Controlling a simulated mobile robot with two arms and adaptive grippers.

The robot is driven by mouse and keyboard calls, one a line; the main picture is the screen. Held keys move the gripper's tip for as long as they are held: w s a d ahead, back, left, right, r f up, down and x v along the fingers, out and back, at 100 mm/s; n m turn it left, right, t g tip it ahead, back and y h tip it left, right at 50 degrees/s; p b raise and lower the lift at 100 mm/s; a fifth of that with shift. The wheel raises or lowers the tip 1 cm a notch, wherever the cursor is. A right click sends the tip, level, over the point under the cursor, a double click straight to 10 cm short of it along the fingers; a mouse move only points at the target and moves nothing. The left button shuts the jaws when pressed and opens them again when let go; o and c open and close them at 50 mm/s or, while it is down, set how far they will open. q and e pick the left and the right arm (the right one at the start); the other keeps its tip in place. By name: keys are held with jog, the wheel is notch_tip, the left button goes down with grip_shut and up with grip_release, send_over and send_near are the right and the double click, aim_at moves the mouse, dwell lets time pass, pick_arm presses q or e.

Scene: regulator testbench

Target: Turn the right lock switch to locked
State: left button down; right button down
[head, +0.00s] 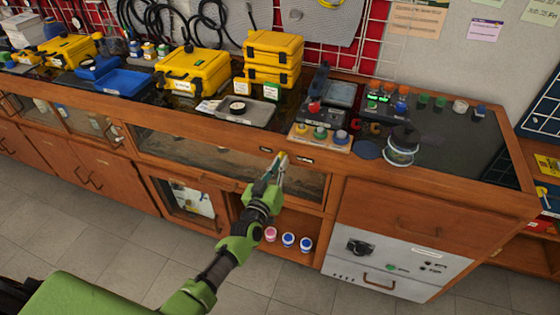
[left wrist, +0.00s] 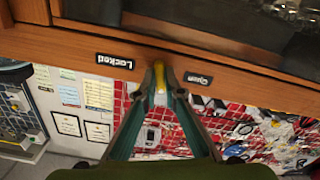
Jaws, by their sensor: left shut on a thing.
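My left gripper (head: 283,160) reaches the wooden front rail below the countertop, above a glass panel. The left wrist view shows its two fingers (left wrist: 160,95) closed around a small yellow lock switch (left wrist: 160,78), one finger on each side. In that view the "Locked" label (left wrist: 115,60) is left of the switch and the "Open" label (left wrist: 198,78) is right of it. The switch stands between the labels, roughly straight along the fingers. In the head view the gripper hides the switch. My right gripper is not in view.
The wooden counter (head: 520,197) carries yellow cases (head: 195,70), a blue tray (head: 123,82), a board with colored knobs (head: 320,136) and a glass jar (head: 400,150). An open shelf below holds several small jars (head: 288,240). The tiled floor in front looks clear.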

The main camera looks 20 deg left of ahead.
pick_arm(q)
jog(key=shift+m+p, duration=0.8)
jog(key=shift+m, duration=5.4)
jog(key=c, duration=2.1)
grip_release()
jog(key=shift+c, duration=0.2)
